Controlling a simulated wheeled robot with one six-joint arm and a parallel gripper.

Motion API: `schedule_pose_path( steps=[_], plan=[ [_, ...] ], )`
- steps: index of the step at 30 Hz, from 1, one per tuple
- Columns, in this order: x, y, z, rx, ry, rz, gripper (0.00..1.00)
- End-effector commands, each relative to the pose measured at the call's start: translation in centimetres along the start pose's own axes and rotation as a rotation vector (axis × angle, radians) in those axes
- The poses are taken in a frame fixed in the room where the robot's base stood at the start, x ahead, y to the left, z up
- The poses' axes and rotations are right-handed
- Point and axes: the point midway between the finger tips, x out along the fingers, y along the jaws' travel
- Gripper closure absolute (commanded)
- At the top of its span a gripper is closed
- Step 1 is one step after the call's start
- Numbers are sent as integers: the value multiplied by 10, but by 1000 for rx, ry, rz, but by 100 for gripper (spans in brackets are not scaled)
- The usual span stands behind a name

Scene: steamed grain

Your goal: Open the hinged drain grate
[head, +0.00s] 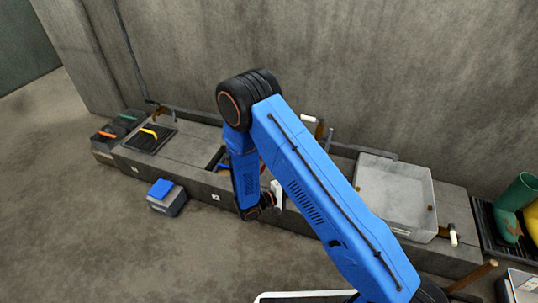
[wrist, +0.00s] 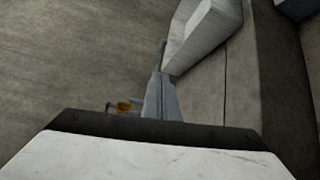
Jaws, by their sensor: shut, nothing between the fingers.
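A dark, flat panel with a yellow bar (head: 150,138) lies on the left part of the low concrete ledge in the head view. It looks like a grate lying flat, but its hinge cannot be made out. Another dark grate-like panel (head: 486,234) lies at the far right beside the boots. My gripper (head: 277,196) is low at the ledge's front edge, right of the yellow-barred panel and well apart from it. My blue arm partly hides it. In the wrist view, my gripper (wrist: 160,75) appears shut and empty; its contact with anything is unclear.
A dark recess (head: 216,158) in the ledge is partly behind my arm. A pale bin (head: 392,190) stands right of it. A blue-topped box (head: 166,196) is on the floor in front. Green boots (head: 514,208) stand at right. The left floor is clear; a concrete wall is behind.

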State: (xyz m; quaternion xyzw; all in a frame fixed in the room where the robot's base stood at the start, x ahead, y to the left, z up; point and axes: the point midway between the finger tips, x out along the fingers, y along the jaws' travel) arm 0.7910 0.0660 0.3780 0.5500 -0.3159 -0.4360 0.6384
Motion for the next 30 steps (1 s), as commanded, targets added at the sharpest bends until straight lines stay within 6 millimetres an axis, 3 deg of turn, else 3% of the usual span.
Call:
schedule_pose_path(
  steps=[3, 7, 11, 15, 19, 23, 26, 30],
  plan=[
    [22, -4, 54, -34, -234, -88, 100],
    [28, -10, 109, -67, -478, -204, 100],
    [18, -18, 157, -87, -713, -338, 100],
    [-5, -26, 195, -93, -951, -503, 100],
    [-36, -30, 216, -77, -1159, -673, 100],
    [-70, -31, 222, -42, -1353, -855, 100],
    [-95, -29, 215, 2, -1490, -1002, 100],
    [-124, -21, 192, 92, -1665, -1214, 100]
  ],
)
